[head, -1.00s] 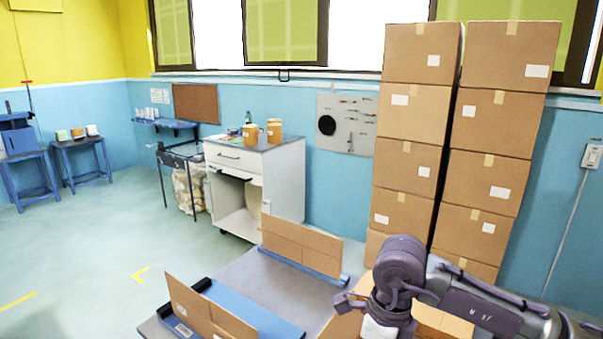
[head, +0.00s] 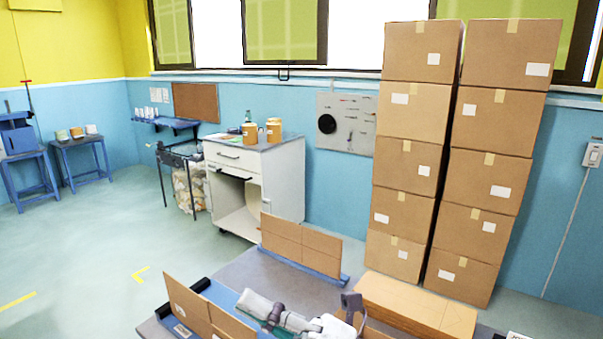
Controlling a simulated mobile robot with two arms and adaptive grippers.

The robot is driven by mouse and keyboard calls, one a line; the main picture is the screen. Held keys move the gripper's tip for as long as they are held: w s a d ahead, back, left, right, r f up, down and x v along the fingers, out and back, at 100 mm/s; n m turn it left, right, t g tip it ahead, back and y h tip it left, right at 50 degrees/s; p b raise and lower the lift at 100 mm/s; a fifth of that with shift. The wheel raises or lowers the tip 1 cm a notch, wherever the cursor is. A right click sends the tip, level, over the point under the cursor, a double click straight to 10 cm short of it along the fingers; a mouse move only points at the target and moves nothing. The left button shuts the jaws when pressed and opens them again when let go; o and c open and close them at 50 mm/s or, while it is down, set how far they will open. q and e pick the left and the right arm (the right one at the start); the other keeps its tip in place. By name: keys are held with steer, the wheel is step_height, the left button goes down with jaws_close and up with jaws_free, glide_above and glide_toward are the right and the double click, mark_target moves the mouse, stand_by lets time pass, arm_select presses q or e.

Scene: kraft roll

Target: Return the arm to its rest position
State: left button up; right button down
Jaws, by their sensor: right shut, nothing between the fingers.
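My right arm shows low in the head view as a chain of white and grey links, folded low over the near part of the table (head: 232,274). My right gripper (head: 352,303) is a small dark grey shape at the right end of these links, and nothing shows held in it. Its fingertips are hard to make out. It is just left of a long closed kraft carton (head: 415,302); I cannot tell whether they touch. My left gripper is out of view.
Kraft panels stand upright in a blue fixture (head: 245,305), and another panel (head: 300,243) stands at the table's back edge. Tall stacks of cartons (head: 415,110) rise behind the table. A white cabinet (head: 262,175) stands further back.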

steer(key=w+d+f+m+t+h, duration=0.4)
steer(key=d+m+t+h, duration=0.35)
steer(key=m, duration=0.35)
steer(key=w+d+f+m+t+h, duration=0.35)
steer(key=d+m+t+h, duration=0.35)
steer(key=m, duration=0.5)
steer(key=d+f+m+g+h, duration=0.3)
steer(key=d+f+m+h, duration=0.35)
steer(key=f, duration=0.35)
steer(key=s+d+f+m+g+h, duration=0.1)
steer(key=s+d+f+m+g, duration=0.15)
steer(key=s+f+g, duration=0.65)
steer(key=s+d+f+m+g+h, duration=0.1)
steer(key=s+d+f+m+g, duration=0.3)
steer(key=s+f, duration=0.9)
step_height(320, 180, down, 29)
steer(key=s+a+n+g+b, duration=0.1)
steer(key=s+n+g+b, duration=0.15)
steer(key=b, duration=0.35)
steer(key=s+d+f+b, duration=0.2)
steer(key=s+f+b, duration=0.2)
steer(key=s+f, duration=1.2)
step_height(320, 180, down, 5)
steer(key=shift+s+d+r+g, duration=0.1)
steer(key=shift+s+d+g, duration=0.2)
steer(key=shift+s, duration=0.1)
